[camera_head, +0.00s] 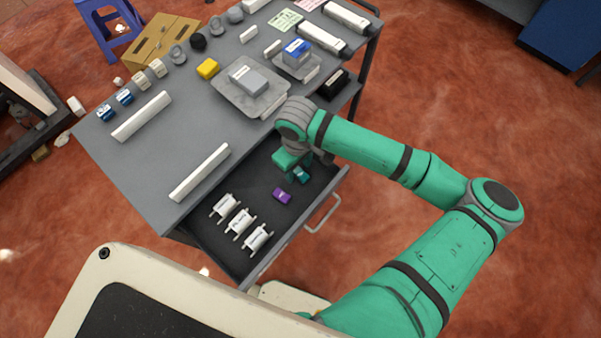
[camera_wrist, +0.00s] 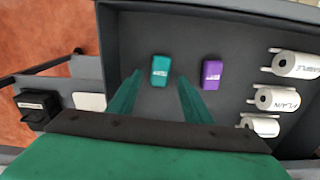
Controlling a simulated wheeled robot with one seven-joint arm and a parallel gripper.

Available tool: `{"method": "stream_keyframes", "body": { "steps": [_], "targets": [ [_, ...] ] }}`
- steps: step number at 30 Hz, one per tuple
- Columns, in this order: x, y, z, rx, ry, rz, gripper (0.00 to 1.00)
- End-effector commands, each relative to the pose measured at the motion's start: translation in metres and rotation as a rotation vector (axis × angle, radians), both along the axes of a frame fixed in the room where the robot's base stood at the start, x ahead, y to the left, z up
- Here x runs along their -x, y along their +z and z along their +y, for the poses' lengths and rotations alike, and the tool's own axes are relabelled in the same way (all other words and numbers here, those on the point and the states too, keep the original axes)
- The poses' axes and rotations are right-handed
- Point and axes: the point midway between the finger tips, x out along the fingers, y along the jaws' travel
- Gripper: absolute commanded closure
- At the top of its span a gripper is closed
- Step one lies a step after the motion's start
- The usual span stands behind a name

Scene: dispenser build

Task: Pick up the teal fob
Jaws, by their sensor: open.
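The teal fob (camera_wrist: 160,70) lies flat on the floor of the open drawer (camera_wrist: 222,92). In the head view the teal fob (camera_head: 300,175) shows just right of my gripper (camera_head: 288,165). In the wrist view my gripper (camera_wrist: 157,98) is open, its two green fingers apart and pointing into the drawer. The fob lies just past the fingertips, roughly centred between them, and nothing is between the fingers. A purple fob (camera_wrist: 211,74) lies to the right of the teal one, apart from it; it also shows in the head view (camera_head: 281,196).
Several white labelled rolls (camera_head: 239,222) lie in the drawer. The grey tabletop (camera_head: 160,150) above holds white bars, a tray (camera_head: 236,101), a yellow block (camera_head: 208,68) and small items. A black box (camera_head: 333,85) sits on a side shelf.

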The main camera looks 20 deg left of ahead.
Motion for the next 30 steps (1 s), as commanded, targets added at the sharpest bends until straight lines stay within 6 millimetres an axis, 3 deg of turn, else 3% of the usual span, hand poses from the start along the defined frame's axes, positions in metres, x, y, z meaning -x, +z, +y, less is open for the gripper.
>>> {"method": "stream_keyframes", "body": {
  "steps": [10, 15, 16, 30],
  "targets": [
    [-0.0005, -0.0073, -0.0012, -0.001, -0.003, -0.001, 0.57],
    [-0.0001, -0.0072, 0.0006, -0.001, 0.001, -0.001, 0.98],
    [-0.0001, -0.0072, 0.0006, -0.001, 0.001, -0.001, 1.00],
    [-0.0003, 0.0007, 0.0013, -0.001, 0.002, -0.001, 1.00]
  ]
}}
